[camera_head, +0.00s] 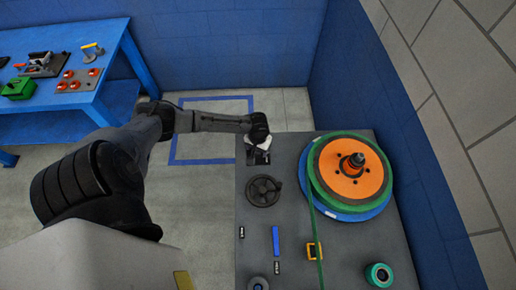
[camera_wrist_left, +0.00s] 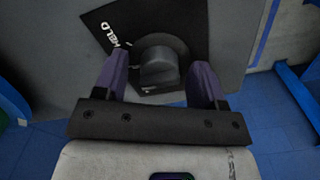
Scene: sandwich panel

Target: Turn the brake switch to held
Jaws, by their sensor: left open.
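The brake switch is a dark round knob (camera_wrist_left: 158,65) on a black plate (camera_wrist_left: 105,22) marked HELD, with the word at the upper left of the knob in the left wrist view. In the head view its black plate (camera_head: 260,158) is at the far left corner of the grey panel, partly hidden by my gripper. My left gripper (camera_wrist_left: 160,70) is open, with one purple finger on each side of the knob. I cannot tell whether the fingers touch it. In the head view my left gripper (camera_head: 263,144) is over the plate. I cannot tell which mark the knob points to.
The grey panel (camera_head: 222,200) also holds a black handwheel (camera_head: 263,190), a large orange and green reel (camera_head: 350,168), a blue bar (camera_head: 276,240), a yellow bracket (camera_head: 314,251) and a green roll (camera_head: 379,275). A blue workbench (camera_head: 105,70) stands at the left. Blue walls are close behind and right.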

